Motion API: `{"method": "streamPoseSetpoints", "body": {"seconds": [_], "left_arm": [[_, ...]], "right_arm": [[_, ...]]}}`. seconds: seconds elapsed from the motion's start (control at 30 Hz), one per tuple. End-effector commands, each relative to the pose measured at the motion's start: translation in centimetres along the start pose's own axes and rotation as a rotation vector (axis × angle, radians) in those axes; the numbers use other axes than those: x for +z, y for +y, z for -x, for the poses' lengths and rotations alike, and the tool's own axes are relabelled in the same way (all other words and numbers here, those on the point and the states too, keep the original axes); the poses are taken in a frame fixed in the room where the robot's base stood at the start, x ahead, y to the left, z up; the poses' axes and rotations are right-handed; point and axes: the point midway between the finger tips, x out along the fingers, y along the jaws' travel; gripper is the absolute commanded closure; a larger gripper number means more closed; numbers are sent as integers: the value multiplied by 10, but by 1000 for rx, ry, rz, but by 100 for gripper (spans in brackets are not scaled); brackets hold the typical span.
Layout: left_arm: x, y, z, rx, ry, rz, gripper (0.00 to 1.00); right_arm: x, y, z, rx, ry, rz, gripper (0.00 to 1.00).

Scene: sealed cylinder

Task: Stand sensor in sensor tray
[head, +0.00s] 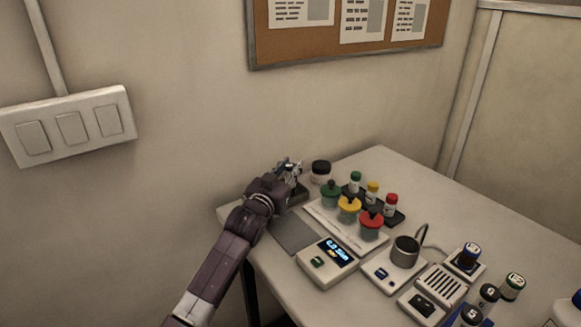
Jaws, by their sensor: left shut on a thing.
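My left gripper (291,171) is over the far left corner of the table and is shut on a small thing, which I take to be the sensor. The gripper fingers hide most of it, so I cannot tell its shape or tilt. A dark, low tray-like piece (300,193) shows just below and right of the gripper, partly hidden by it; it may be the sensor tray. I cannot tell whether the held thing touches it. My right gripper is not in view.
A dark-lidded jar (320,172) stands close right of the gripper. A white rack (318,216) holds green, yellow and red-topped jars, with small bottles behind. A display box (328,262), metal cup (405,250) and vented device (440,287) stand nearer. The grey mat (294,232) is clear.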

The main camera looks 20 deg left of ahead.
Motion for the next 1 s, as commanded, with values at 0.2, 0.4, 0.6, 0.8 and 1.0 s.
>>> {"method": "streamPoseSetpoints", "body": {"seconds": [0.2,0.4,0.6,0.8,1.0], "left_arm": [[4,0,0,0,1,0,100],[13,0,0,0,-3,1,100],[20,0,0,0,-15,1,73],[22,1,0,1,-19,1,61],[21,2,0,2,-18,2,61]], "right_arm": [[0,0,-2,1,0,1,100],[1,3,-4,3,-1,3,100],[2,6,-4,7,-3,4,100],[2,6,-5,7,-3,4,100],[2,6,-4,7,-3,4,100]]}}
